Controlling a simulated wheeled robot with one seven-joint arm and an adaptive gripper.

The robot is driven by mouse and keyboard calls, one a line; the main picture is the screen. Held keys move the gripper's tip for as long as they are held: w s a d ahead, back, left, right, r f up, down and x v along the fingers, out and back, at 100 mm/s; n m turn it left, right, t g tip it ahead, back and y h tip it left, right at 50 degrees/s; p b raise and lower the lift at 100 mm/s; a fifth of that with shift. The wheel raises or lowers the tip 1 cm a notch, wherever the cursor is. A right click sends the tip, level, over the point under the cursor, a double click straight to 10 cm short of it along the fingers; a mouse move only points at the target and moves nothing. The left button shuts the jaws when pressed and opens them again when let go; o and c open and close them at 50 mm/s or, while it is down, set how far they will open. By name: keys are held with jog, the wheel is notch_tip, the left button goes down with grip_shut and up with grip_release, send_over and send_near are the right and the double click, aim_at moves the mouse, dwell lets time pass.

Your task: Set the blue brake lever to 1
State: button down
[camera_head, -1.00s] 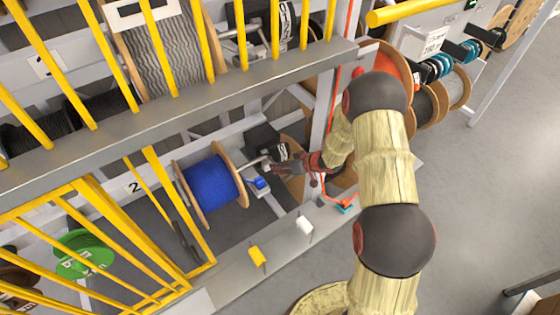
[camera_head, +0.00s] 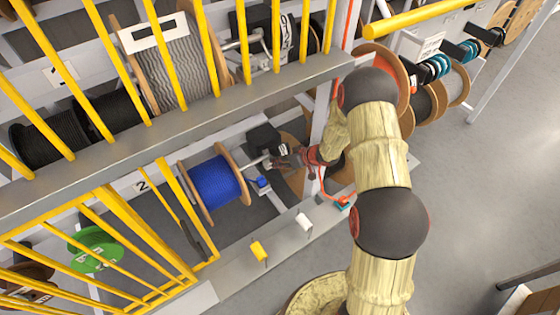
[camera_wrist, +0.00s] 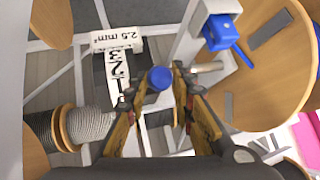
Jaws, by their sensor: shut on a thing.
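A blue round knob (camera_wrist: 160,78), apparently the brake lever's end, sits between the fingers of my gripper (camera_wrist: 157,92) in the wrist view. The fingers are closed in around it. The lever's shaft is mostly hidden, so its setting cannot be told. A white plate with 3, 2 and 1 (camera_wrist: 116,75) lies left of the knob, on a black box (camera_head: 264,138). In the head view my gripper (camera_head: 284,158) is at the right of this box and hides the knob.
A blue reel (camera_head: 213,183) stands left of my gripper. A blue block with an arm (camera_wrist: 222,32) is beside a wooden flange (camera_wrist: 265,65). Yellow bars (camera_head: 165,45) and a grey beam (camera_head: 180,122) stand to the left. Open floor (camera_head: 470,190) lies right.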

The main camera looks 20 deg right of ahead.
jog(key=shift+w+r, duration=0.35)
jog(key=c, duration=2)
grip_release()
jog(key=shift+o, duration=1.3)
jog(key=shift+a+f, duration=0.1)
jog(key=shift+f, duration=0.05)
jog(key=shift+o, duration=1.2)
jog(key=shift+s+f, duration=0.1)
jog(key=shift+s, duration=0.1)
jog(key=v, duration=1.2)
jog(key=shift+f, duration=0.1)
